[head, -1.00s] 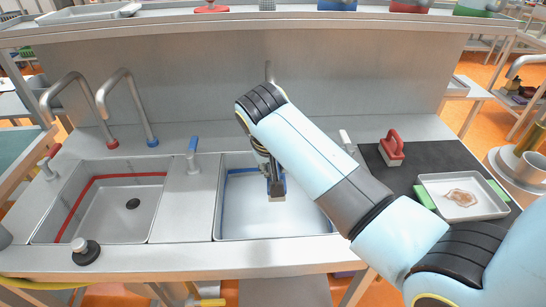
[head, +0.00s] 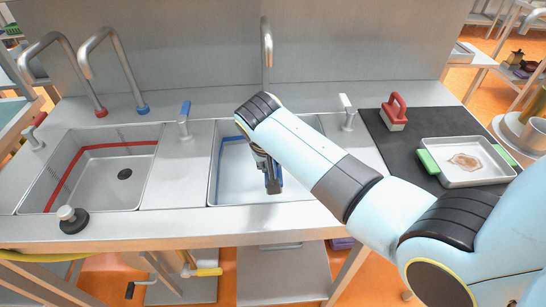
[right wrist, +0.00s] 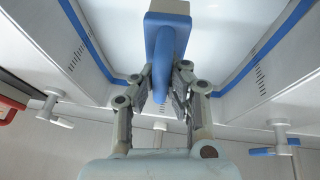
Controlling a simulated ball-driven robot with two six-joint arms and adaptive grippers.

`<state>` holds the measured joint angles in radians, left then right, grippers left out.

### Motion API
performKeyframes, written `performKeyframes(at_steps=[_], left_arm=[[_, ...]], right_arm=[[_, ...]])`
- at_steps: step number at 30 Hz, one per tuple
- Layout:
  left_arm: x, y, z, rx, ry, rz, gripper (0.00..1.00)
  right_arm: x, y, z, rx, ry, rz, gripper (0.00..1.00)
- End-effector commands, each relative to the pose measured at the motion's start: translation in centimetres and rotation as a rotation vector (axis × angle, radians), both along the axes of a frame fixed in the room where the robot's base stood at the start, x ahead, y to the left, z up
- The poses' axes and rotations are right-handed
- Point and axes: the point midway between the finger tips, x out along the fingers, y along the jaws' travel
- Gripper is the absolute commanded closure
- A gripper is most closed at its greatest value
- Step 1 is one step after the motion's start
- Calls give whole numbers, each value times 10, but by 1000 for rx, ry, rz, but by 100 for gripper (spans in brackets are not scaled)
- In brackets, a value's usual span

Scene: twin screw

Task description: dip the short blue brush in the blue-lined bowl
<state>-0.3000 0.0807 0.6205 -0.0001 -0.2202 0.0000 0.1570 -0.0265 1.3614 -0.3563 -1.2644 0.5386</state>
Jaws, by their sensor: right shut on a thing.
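My right gripper (head: 272,182) is over the blue-lined bowl (head: 228,162), a sink basin with a blue stripe inside its walls. In the right wrist view the gripper (right wrist: 163,85) is shut on the blue brush (right wrist: 165,45), holding its blue handle between the fingers. The brush's pale head shows at the top edge of that view, against the bowl's whitish floor. The blue stripe (right wrist: 282,38) also shows there. In the head view the brush is hard to pick out behind the fingers, and I cannot tell whether it touches the floor. My left gripper is out of view.
A red-lined bowl (head: 103,188) lies to the left, with a black-based plunger-like stopper (head: 73,220) on the front rim. Curved taps stand behind. A red brush (head: 395,112) and a tray with green handles (head: 465,178) sit on the dark mat at right.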

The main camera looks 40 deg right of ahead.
Motion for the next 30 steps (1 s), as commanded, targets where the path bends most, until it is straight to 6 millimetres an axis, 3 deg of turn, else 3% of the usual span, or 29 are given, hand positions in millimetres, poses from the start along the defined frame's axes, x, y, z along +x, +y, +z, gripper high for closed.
performKeyframes(at_steps=[15, 30], left_arm=[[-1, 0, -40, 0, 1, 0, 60], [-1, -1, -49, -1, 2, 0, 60]], right_arm=[[0, 0, -58, -1, 1, 1, 100], [0, 0, -72, 0, -1, 0, 100]])
